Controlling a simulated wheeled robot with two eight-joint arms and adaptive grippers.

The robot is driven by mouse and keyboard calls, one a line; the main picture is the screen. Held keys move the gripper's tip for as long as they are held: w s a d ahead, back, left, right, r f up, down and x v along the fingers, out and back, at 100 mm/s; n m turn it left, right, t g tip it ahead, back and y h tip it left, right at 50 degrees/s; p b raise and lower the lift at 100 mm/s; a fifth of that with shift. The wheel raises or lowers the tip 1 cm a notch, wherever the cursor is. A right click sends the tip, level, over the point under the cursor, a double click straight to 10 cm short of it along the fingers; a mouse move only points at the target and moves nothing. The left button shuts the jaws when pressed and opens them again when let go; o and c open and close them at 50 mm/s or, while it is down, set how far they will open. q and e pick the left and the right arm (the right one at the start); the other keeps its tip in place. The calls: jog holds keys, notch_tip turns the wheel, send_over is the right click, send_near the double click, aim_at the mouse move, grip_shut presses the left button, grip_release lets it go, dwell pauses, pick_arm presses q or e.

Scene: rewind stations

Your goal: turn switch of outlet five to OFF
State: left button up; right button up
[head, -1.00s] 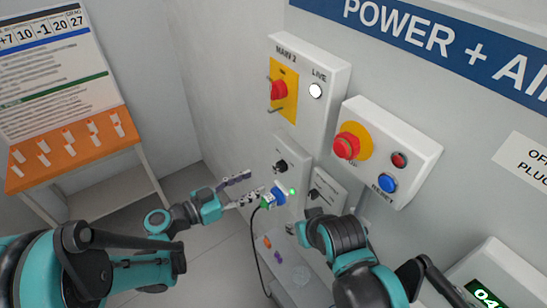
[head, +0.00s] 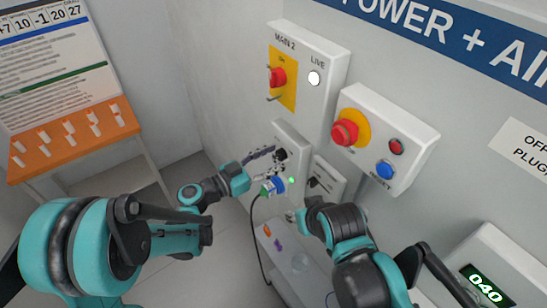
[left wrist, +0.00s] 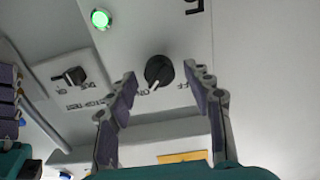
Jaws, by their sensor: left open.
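The outlet's dark round switch knob (left wrist: 159,71) sits on a pale panel, with ON and OFF lettering beside it. Its white mark appears to lie towards the ON side. A partly cut-off figure, apparently a 5, shows at the top of the left wrist view. My left gripper (left wrist: 165,80) is open, its fingers on either side of the knob; contact cannot be told. In the head view, the knob (head: 281,155) is at the tips of my left gripper (head: 268,160). My right gripper (left wrist: 16,95) shows only partly at the left edge; its jaw state is unclear.
A lit green lamp (left wrist: 101,19) is on the same panel. A blue-and-green plug (head: 272,187) with a black cable is just below the left gripper. A neighbouring switch (left wrist: 74,76) is close by. The MAIN 2 box (head: 305,75) and red-button box (head: 385,140) protrude above.

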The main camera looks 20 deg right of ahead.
pick_arm(q)
jog(key=c, duration=1.2)
jog(key=shift+o, duration=0.2)
jog(key=shift+n, duration=0.4)
jog(key=n+b, duration=0.1)
jog(key=n, duration=0.2)
jog(key=shift+f+b, duration=0.1)
jog(key=shift+b, duration=0.25)
jog(key=n+b, duration=0.1)
jog(key=n, duration=0.3)
jog(key=shift+w+a, duration=0.1)
jog(key=n+b, duration=0.1)
jog(key=n, duration=0.4)
jog(key=shift+b, duration=0.3)
jog(key=n+b, duration=0.1)
jog(key=n, duration=0.4)
jog(key=shift+f, duration=0.1)
